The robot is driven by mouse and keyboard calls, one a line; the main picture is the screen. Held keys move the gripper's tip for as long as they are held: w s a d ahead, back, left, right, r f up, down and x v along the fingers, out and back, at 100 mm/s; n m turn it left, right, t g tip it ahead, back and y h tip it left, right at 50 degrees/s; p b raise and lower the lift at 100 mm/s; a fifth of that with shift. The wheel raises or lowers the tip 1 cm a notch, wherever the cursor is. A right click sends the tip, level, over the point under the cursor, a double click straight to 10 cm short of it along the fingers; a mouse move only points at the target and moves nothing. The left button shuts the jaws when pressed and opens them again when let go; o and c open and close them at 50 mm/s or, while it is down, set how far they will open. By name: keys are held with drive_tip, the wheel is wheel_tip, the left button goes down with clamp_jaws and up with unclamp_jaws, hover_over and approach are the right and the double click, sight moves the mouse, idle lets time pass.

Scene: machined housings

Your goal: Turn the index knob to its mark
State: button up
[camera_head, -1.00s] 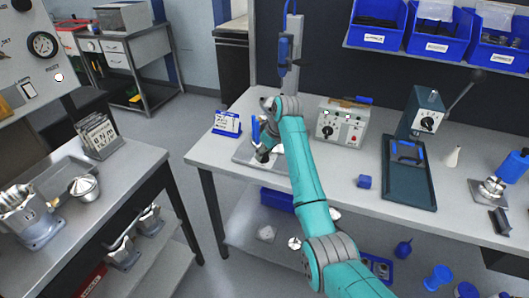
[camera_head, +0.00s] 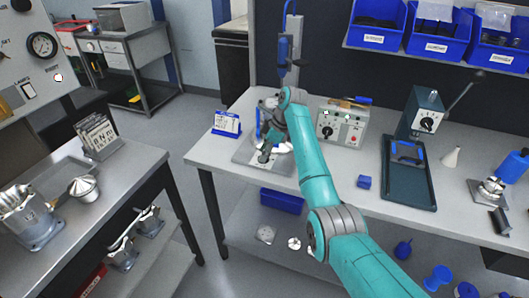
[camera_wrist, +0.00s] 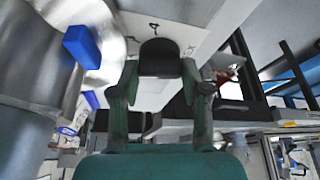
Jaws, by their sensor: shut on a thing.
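The index knob (camera_wrist: 160,58) is dark and rounded in the wrist view, between the two fingertips of my gripper (camera_wrist: 159,76). My gripper is shut on it. A pale plate (camera_wrist: 180,36) lies behind the knob and bears a small dark figure just above it; I cannot tell whether this is the mark or how the knob points to it. In the head view my gripper (camera_head: 266,156) is low over a grey base plate (camera_head: 243,156) on the bench, and the knob is too small and covered to make out there.
A shiny round metal part with a blue block (camera_wrist: 82,47) is close on the left in the wrist view. A grey control box (camera_head: 341,125) stands right of my gripper. A blue-framed card stand (camera_head: 226,123) is to the left, and a blue cube (camera_head: 364,182) lies at the front.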

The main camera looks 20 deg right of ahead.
drive_tip(key=shift+n, duration=0.6)
drive_tip(key=o, duration=0.9)
drive_tip(key=shift+c, duration=0.2)
